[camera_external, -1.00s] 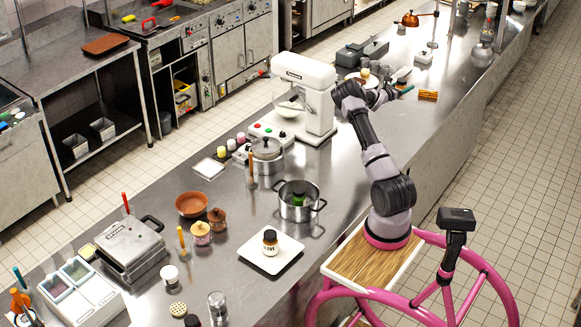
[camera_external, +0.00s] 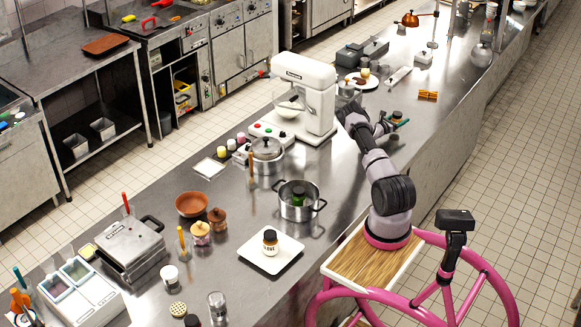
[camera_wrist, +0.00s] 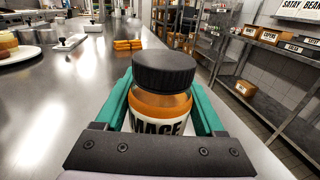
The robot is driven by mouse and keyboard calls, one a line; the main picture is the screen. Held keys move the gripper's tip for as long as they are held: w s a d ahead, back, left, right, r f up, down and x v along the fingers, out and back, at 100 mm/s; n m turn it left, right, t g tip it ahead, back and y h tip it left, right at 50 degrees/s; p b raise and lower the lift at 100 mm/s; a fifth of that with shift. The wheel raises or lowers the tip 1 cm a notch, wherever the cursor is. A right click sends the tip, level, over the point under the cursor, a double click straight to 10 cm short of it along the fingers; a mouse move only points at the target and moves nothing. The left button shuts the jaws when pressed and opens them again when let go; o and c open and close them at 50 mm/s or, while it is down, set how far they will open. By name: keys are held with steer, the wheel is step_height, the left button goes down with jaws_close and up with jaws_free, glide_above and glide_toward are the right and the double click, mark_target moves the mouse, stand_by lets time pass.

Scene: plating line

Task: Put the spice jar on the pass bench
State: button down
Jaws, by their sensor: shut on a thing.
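My gripper (camera_wrist: 162,110) is shut on a spice jar (camera_wrist: 163,100) with a black lid, orange contents and a label reading "MACE". The teal fingers stand on both sides of the jar, which looks about upright. In the external view the jar (camera_external: 397,115) is small in my gripper (camera_external: 394,123), near the right edge of the long steel bench (camera_external: 345,195). I cannot tell whether its base touches the bench. The frames do not mark which surface is the pass bench.
A jar labelled "CLOVE" (camera_external: 270,241) stands on a white square plate (camera_external: 283,263). A white mixer (camera_external: 310,90) stands left of my arm. Orange blocks (camera_external: 428,95) lie behind my gripper. In the wrist view, shelves (camera_wrist: 265,85) stand to the right, beyond the bench edge.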

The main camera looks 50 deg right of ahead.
steer(key=shift+f, duration=0.75)
steer(key=shift+f, duration=0.1)
